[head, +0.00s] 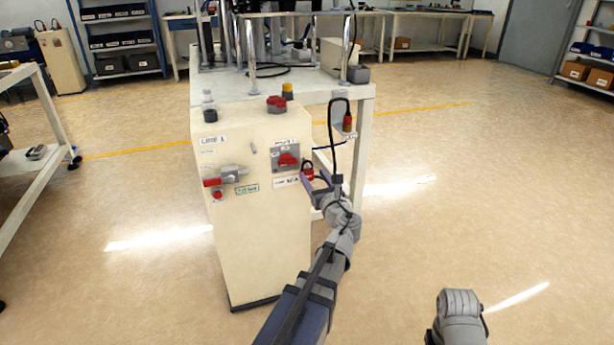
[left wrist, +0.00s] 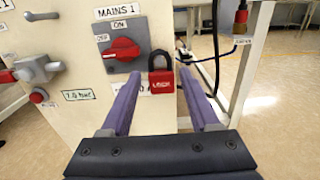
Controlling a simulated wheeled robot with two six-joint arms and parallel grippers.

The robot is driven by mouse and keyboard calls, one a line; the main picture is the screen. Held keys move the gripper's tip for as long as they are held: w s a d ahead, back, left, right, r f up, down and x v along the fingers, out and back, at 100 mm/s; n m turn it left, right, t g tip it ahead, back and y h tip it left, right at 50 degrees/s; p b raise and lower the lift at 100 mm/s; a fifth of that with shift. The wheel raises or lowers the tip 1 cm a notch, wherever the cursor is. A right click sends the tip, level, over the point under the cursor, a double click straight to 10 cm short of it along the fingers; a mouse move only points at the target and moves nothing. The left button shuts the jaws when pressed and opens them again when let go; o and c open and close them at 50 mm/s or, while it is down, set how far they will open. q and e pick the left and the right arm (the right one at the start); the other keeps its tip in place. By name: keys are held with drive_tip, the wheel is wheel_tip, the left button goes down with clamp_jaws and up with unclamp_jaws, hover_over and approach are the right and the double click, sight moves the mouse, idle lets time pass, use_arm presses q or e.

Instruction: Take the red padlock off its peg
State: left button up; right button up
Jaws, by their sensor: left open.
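The red padlock (left wrist: 161,82) with a dark shackle hangs upright on the front of the cream cabinet, near its right edge. It also shows in the head view (head: 308,174), partly beside my fingers. The peg behind it is hidden. My left gripper (head: 312,182) is open in front of it. In the left wrist view its purple fingers (left wrist: 160,76) lie to either side of the padlock in the picture, not closed on it. How far the fingertips reach around it I cannot tell. My right gripper is out of view.
A red rotary switch (left wrist: 121,49) on a grey plate sits left of the padlock. A grey valve (head: 229,175) is farther left on the cabinet (head: 262,245). A hanging cable with a red connector (head: 347,123) and a table leg (head: 358,150) stand close on the right.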

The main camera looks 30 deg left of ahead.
sight(307, 165)
use_arm(q)
drive_tip(key=shift+x, duration=3.3)
drive_tip(key=shift+d+f, duration=0.1)
drive_tip(key=shift+f, duration=0.05)
clamp_jaws()
